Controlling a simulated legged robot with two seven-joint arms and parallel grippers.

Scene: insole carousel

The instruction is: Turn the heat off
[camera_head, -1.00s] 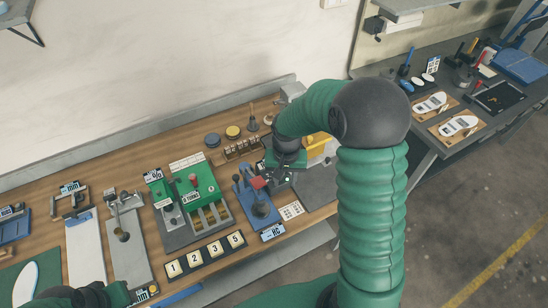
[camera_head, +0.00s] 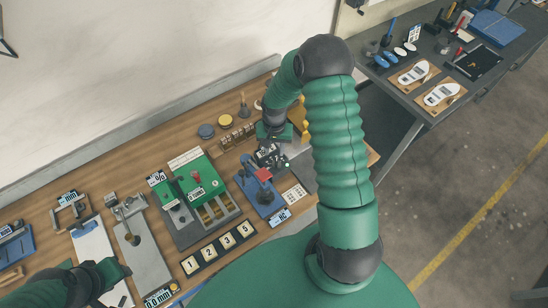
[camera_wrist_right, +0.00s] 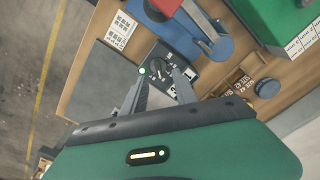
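The lamp also shows in the head view (camera_head: 287,165). My right gripper (camera_wrist_right: 163,78) is open, with one finger on each side of the knob. I cannot tell whether they touch it. It also shows in the head view (camera_head: 270,157), behind the blue press. My left gripper (camera_head: 122,270) is low at the left, above the bench; its fingers are not clear.
A blue press with a red top (camera_head: 262,174) stands right beside the right gripper. A green device (camera_head: 200,186) and number tiles 1, 2, 3, 5 (camera_head: 218,248) lie left of it. Stamps (camera_head: 238,135) are behind. A dark side table (camera_head: 440,85) holds insoles at the right.

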